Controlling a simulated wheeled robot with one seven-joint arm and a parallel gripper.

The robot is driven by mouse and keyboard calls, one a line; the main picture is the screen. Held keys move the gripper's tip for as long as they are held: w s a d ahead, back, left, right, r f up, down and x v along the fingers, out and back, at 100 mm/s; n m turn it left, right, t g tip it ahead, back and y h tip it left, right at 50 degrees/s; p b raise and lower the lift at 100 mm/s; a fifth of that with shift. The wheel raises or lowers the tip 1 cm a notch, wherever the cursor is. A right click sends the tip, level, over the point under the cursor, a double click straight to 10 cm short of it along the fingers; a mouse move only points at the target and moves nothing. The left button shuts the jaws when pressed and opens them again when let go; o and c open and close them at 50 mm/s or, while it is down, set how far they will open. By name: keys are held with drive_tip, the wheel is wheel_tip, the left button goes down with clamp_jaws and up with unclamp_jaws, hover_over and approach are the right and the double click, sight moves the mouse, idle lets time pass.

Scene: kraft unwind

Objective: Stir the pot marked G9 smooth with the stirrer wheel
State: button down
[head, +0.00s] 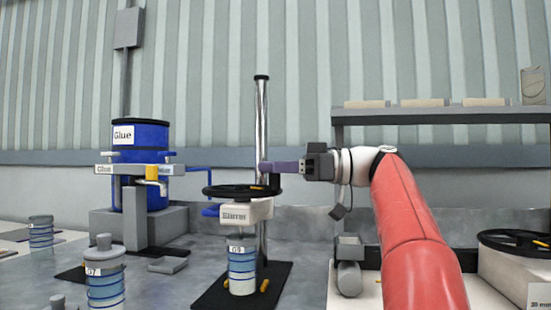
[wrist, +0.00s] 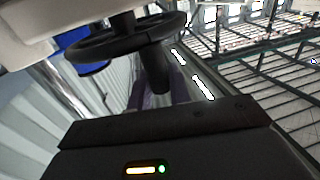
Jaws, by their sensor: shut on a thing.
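The pot marked G9 (head: 242,268), banded blue and silver, stands upright on a dark mat under the stirrer head (head: 245,212). The black stirrer wheel (head: 237,190) lies flat on top of that head, on a tall chrome post (head: 262,120). My gripper (head: 272,167) reaches in from the right, its purple fingers shut on the dark upright handle (head: 274,181) at the wheel's right rim. In the wrist view the wheel (wrist: 125,38) is close, and its handle (wrist: 154,72) stands between my fingers. The inside of the pot is hidden.
A pot marked G7 (head: 105,285) stands at front left, another banded pot (head: 40,232) farther left. A blue glue drum (head: 140,160) with its stand is behind. A second wheel (head: 515,241) is at right, below a shelf (head: 440,116) with boxes.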

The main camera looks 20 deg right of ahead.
drive_tip(key=shift+w+d+n+g+p, duration=0.2)
drive_tip(key=shift+n+g+p, duration=0.1)
drive_tip(key=shift+g, duration=0.2)
drive_tip(key=shift+y, duration=0.3)
drive_tip(key=c, duration=1.4)
unclamp_jaws()
drive_tip(key=shift+o, duration=0.2)
drive_tip(key=shift+f, duration=0.1)
